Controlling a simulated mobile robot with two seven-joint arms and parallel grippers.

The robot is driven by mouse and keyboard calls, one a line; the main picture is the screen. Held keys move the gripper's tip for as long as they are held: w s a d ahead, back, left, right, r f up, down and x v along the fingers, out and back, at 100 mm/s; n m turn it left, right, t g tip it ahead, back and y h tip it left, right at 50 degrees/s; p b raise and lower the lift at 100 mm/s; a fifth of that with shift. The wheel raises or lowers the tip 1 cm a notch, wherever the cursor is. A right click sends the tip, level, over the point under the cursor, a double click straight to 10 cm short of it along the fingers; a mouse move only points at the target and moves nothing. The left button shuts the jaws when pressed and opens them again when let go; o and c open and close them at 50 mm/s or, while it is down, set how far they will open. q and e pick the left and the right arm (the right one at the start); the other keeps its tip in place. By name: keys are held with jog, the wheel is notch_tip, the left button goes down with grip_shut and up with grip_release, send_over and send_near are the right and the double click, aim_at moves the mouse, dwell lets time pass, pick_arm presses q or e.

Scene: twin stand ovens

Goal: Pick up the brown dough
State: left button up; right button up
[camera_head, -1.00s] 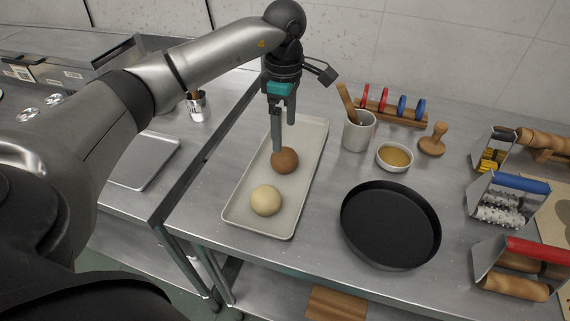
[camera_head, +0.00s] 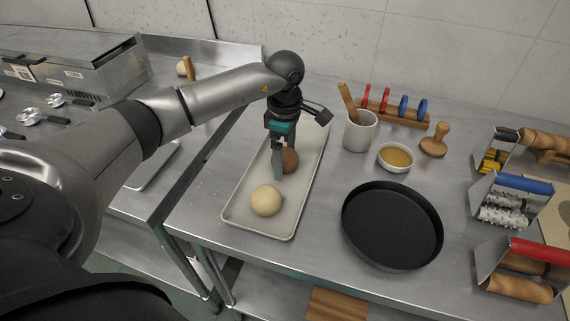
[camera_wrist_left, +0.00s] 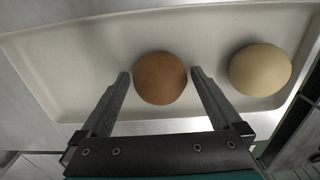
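The brown dough (camera_head: 291,160) is a round ball on the pale rectangular tray (camera_head: 240,212), partly hidden behind a finger in the head view. A cream dough ball (camera_head: 266,200) lies on the same tray, nearer to me. My left gripper (camera_head: 280,170) points down at the brown dough. In the left wrist view the brown dough (camera_wrist_left: 160,78) sits between the tips of my open left gripper (camera_wrist_left: 160,76), with a small gap at each side. The cream dough (camera_wrist_left: 260,70) is to the right there, outside the fingers. My right gripper is not in view.
A black round pan (camera_head: 392,225) stands right of the tray. Behind it are a bowl of yellowish contents (camera_head: 396,158), a cup with a wooden tool (camera_head: 360,131) and a wooden stamp (camera_head: 434,140). Rollers with coloured handles (camera_head: 512,200) line the right side.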

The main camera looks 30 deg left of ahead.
pick_arm(q)
jog(key=c, duration=0.8)
jog(key=shift+o, duration=0.2)
jog(key=shift+r, duration=0.1)
